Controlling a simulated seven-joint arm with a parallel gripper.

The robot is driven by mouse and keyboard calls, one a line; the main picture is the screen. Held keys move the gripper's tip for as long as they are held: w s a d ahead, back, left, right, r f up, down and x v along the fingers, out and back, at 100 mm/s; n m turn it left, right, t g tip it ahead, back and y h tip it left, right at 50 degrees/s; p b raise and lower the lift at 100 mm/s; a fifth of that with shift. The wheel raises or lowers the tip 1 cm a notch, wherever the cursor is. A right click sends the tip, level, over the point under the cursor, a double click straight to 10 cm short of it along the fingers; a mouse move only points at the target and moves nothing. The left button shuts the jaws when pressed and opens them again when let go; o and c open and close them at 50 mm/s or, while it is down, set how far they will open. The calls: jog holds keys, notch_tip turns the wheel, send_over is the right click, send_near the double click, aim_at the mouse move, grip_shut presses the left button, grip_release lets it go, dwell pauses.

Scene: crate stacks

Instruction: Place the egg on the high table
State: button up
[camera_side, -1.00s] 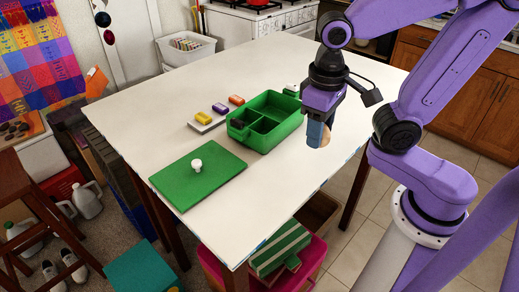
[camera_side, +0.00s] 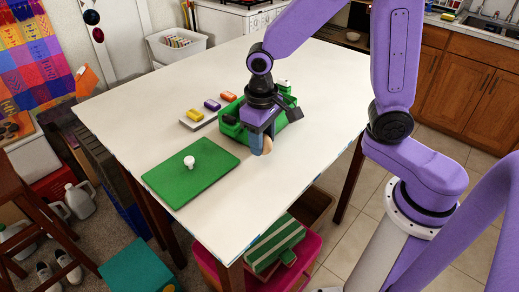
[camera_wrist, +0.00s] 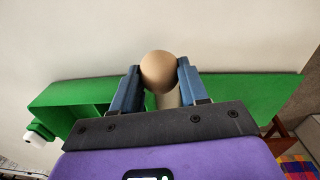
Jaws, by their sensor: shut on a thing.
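The egg (camera_wrist: 159,72) is tan and smooth and sits between the two blue fingers of my gripper (camera_wrist: 157,84) in the wrist view. In the side view my gripper (camera_side: 262,145) is low over the near part of the white high table (camera_side: 210,85), and the egg (camera_side: 267,147) shows only as a small tan patch at the fingers. My gripper is shut on the egg. I cannot tell whether the egg touches the table top.
A green compartment box (camera_side: 231,123) stands just behind my gripper, partly hidden by it. A green lid (camera_side: 188,175) with a white knob lies to the left. A small white tray (camera_side: 190,124) and coloured blocks lie behind the lid. Bare table surrounds the gripper's near side.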

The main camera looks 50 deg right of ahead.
jog(key=shift+w+f, duration=0.25)
jog(key=shift+f, duration=0.15)
jog(key=shift+w+a+f, duration=0.1)
jog(key=shift+f, duration=1.5)
jog(key=shift+f, duration=0.15)
jog(key=o, duration=1.1)
jog(key=shift+c, duration=0.2)
jog(key=r, duration=1.2)
jog(key=shift+a+r, duration=0.2)
jog(key=shift+a, duration=0.05)
jog(key=s+d+f+n, duration=0.1)
jog(key=s+d+n, duration=0.2)
jog(key=s, duration=0.6)
jog(key=s+d+f+n, duration=0.2)
jog(key=s+d+n, duration=0.1)
jog(key=s+n, duration=0.4)
jog(key=s, duration=0.3)
jog(key=shift+s+n+y, duration=0.15)
jog(key=shift+n+y, duration=0.15)
jog(key=shift+y, duration=0.1)
jog(key=shift+o, duration=0.5)
jog(key=shift+s+d+f, duration=0.15)
jog(key=shift+s, duration=0.2)
